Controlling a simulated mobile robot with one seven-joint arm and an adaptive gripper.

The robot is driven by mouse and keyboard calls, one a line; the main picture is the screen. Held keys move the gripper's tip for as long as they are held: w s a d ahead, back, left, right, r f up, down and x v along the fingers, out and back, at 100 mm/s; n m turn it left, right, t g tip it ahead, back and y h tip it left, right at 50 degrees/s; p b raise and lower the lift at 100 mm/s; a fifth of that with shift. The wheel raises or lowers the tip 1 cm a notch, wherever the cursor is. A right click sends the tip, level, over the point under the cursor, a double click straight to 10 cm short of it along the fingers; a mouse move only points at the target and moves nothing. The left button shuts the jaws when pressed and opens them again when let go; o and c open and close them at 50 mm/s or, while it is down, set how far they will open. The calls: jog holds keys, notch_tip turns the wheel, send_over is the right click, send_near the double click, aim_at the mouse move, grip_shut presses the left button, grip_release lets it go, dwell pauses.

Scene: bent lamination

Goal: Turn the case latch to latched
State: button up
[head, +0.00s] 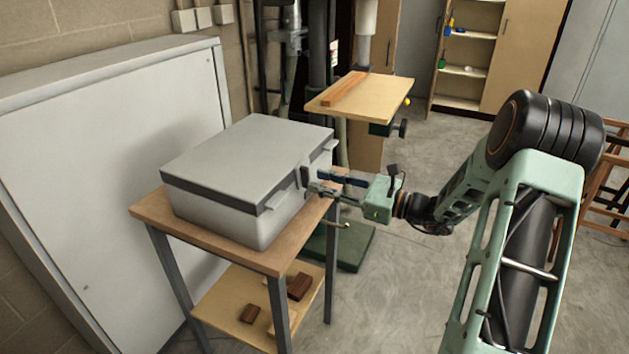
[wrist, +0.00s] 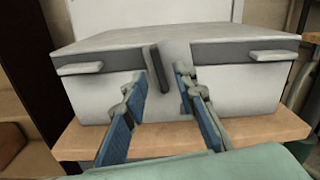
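The grey case (head: 245,150) sits closed on a small wooden-topped table, with a dark band around it below the lid. Its latch (wrist: 159,68) is a dark bar in the middle of the case front, nearly upright with its top tilted slightly left in the wrist view. The latch also shows in the head view (head: 304,177), partly hidden by my fingers. My gripper (wrist: 161,82) is open, with one blue-padded finger on each side of the latch and gaps visible between. I cannot tell how far the fingertips reach past the latch. The gripper also shows in the head view (head: 318,181).
Two pale tabs, left (wrist: 80,69) and right (wrist: 272,55), jut from the case front. The table (head: 150,214) has a lower shelf with brown blocks (head: 299,286). A drill press table (head: 375,97) stands behind the case. A large pale panel (head: 110,150) stands at left.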

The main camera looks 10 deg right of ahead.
jog(key=shift+x, duration=1.3)
grip_shut()
